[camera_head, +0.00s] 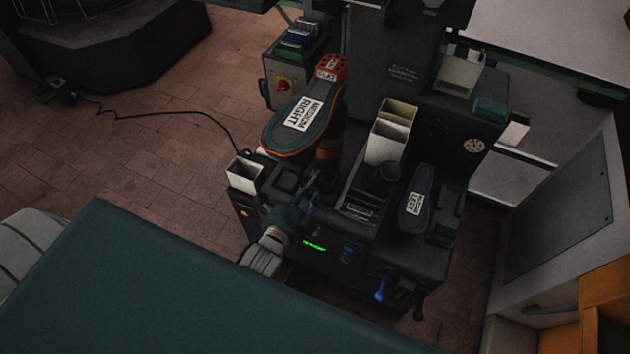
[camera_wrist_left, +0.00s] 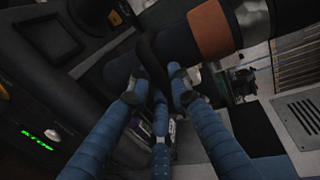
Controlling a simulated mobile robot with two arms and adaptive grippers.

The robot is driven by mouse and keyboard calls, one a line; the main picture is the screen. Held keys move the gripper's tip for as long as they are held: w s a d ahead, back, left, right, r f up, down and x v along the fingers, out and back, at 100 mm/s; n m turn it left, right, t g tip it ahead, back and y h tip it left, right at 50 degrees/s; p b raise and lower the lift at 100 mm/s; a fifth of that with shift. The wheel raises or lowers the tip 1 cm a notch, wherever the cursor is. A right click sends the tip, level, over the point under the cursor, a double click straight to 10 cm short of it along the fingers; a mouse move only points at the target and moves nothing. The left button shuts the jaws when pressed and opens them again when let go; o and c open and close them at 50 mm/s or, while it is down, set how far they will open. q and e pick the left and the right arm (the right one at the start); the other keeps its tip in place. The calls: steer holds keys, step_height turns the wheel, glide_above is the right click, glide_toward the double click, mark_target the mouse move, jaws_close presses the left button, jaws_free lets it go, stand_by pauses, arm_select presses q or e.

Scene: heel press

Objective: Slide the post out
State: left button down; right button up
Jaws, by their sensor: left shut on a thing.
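The post (camera_head: 328,155) is a dark cylinder with an orange-brown band, under the orange-rimmed form marked MEDIUM RIGHT (camera_head: 292,128). It crosses the top of the left wrist view, where its band (camera_wrist_left: 214,28) shows clearly. My left gripper (camera_head: 314,188) reaches in from below, at the near side of the post. In the left wrist view its blue fingers (camera_wrist_left: 158,88) close around a dark, narrow part at the post, which they partly hide. Whether this part is a handle I cannot tell. My right gripper is not in view.
A second form marked LEFT (camera_head: 415,200) stands to the right on the dark machine (camera_head: 330,265). Cream bins (camera_head: 388,140) stand between them. A white open box (camera_head: 244,175) sits at the left edge. A cable (camera_head: 170,112) crosses the tiled floor.

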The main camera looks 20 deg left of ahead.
arm_select(q)
steer(key=c, duration=1.7)
jaws_free()
steer(key=shift+s+f, duration=0.1)
steer(key=shift+s, duration=0.1)
steer(key=shift+o, duration=0.2)
steer(key=v, duration=1.2)
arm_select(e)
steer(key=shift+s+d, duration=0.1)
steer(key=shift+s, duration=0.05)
arm_select(q)
steer(key=shift+s, duration=0.15)
